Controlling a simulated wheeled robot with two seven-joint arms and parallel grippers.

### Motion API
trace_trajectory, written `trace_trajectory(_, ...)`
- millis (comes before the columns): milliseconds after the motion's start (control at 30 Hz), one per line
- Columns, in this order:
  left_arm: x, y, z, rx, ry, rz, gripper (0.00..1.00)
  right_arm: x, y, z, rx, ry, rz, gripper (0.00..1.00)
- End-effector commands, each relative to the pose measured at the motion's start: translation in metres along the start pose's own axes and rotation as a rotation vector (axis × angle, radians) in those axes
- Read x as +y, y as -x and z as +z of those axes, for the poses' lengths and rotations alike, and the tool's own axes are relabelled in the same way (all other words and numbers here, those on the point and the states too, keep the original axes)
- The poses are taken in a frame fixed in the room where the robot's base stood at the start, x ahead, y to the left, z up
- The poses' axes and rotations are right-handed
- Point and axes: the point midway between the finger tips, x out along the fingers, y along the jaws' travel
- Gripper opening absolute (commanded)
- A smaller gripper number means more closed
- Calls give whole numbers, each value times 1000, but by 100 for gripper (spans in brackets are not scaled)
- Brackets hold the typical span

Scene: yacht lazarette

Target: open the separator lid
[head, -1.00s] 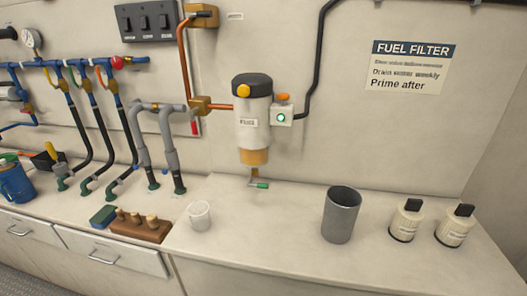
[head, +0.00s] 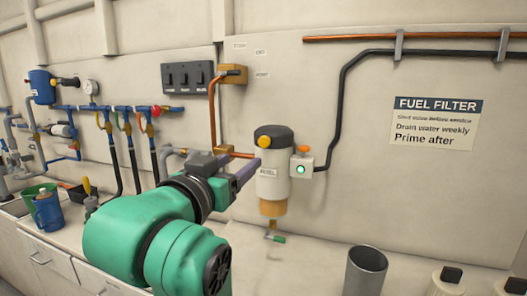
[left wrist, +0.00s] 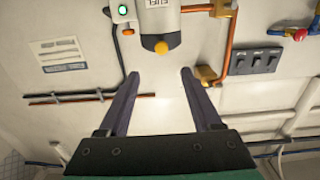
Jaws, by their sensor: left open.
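The fuel separator (head: 272,178) is a white cylinder with an amber bowl, mounted on the wall. Its black lid (head: 278,134) with a yellow knob (head: 264,141) sits on top and looks closed. My left gripper (head: 248,170) is open and empty, just left of the separator's upper body in the head view; its far finger is partly hidden. In the left wrist view, the separator (left wrist: 155,18) appears upside down, with the yellow knob (left wrist: 161,47) beyond and between the open fingertips (left wrist: 160,74), apparently not touching them. My right gripper is not in view.
A box with a green light (head: 300,169) adjoins the separator's right side. A copper pipe (head: 211,105) runs at its left, and a black hose (head: 343,95) rises at right. A grey cup (head: 365,272) and white bottles (head: 446,283) stand on the counter. Wall space above the lid is clear.

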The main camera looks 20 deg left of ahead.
Motion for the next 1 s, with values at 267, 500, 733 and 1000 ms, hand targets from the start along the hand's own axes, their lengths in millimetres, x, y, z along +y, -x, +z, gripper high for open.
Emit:
trace_trajectory(267,-5,-20,-15,-2,-7,-23,66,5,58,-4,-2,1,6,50)
trace_trajectory(500,0,-61,-3,-4,-1,0,66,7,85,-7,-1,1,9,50)
trace_trajectory(733,0,-120,-4,-3,-1,0,66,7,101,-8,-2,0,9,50)
trace_trajectory(1000,0,-146,-1,1,-1,0,66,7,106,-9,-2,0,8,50)
